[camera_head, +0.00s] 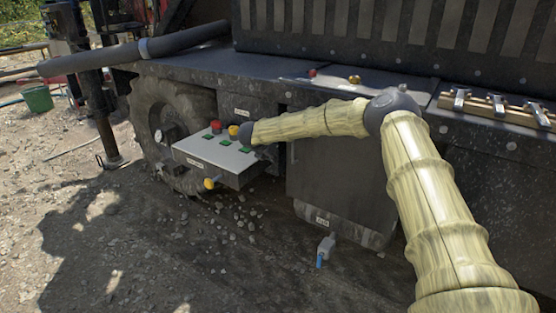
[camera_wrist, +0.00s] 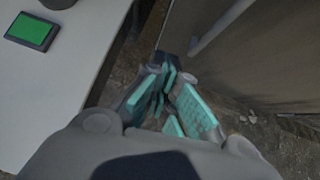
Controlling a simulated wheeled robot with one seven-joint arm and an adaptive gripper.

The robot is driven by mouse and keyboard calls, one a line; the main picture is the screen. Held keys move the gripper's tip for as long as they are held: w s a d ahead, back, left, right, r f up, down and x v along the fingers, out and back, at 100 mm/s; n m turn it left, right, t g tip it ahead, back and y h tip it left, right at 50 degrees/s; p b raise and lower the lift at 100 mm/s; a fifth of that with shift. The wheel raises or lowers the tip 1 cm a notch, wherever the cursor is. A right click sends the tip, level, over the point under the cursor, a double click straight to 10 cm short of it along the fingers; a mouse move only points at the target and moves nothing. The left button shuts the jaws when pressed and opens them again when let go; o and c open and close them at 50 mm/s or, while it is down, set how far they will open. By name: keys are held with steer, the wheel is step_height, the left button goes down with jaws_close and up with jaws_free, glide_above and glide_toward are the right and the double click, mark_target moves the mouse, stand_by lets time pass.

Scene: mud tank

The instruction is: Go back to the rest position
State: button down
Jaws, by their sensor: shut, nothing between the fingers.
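My gripper (camera_wrist: 170,84) shows in the camera_wrist view with teal finger pads, shut and with nothing held. It points down into the gap between the white-topped control box (camera_wrist: 70,85) on the left and a dark panel (camera_wrist: 260,45) on the right. It looks apart from both. In the camera_head view my arm, in a pale yellow sleeve, reaches left to the right end of the control box (camera_head: 208,160). The dark wrist end is beside the box there, and the fingers cannot be made out.
The box carries a red button (camera_head: 216,126), a yellow button (camera_head: 234,130) and green switches. A blue-tipped valve (camera_head: 325,247) hangs below the dark tank cabinet (camera_head: 335,185). Levers (camera_head: 497,104) stand at right on the ledge. A wheel (camera_head: 165,115) is behind the box. Open gravel lies front left.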

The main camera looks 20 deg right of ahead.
steer(key=shift+v, duration=1.5)
steer(key=s+a+f+n+t+y+p, duration=0.3)
steer(key=s+a+f+n, duration=1.6)
steer(key=f+n, duration=0.3)
steer(key=s+a+f+n+g+y+p, duration=0.1)
steer(key=s+f+n, duration=0.35)
steer(key=s, duration=0.45)
steer(key=s+a+f+n+g+y+p, duration=0.1)
steer(key=s+a+f+n+y, duration=0.15)
steer(key=s+n, duration=0.5)
steer(key=s+d+n+g, duration=0.2)
steer(key=s+n, duration=0.2)
steer(key=s, duration=0.7)
steer(key=s+d+r+n+g+p, duration=0.1)
steer(key=s+n, duration=0.3)
steer(key=s, duration=0.8)
steer(key=s+d+n+g+p, duration=0.1)
steer(key=s+d+n+g, duration=0.1)
steer(key=s, duration=0.9)
steer(key=shift+s+d+r+n+g, duration=0.25)
steer(key=shift+d+n+g, duration=0.15)
steer(key=shift+n+g, duration=0.45)
steer(key=shift+y, duration=0.25)
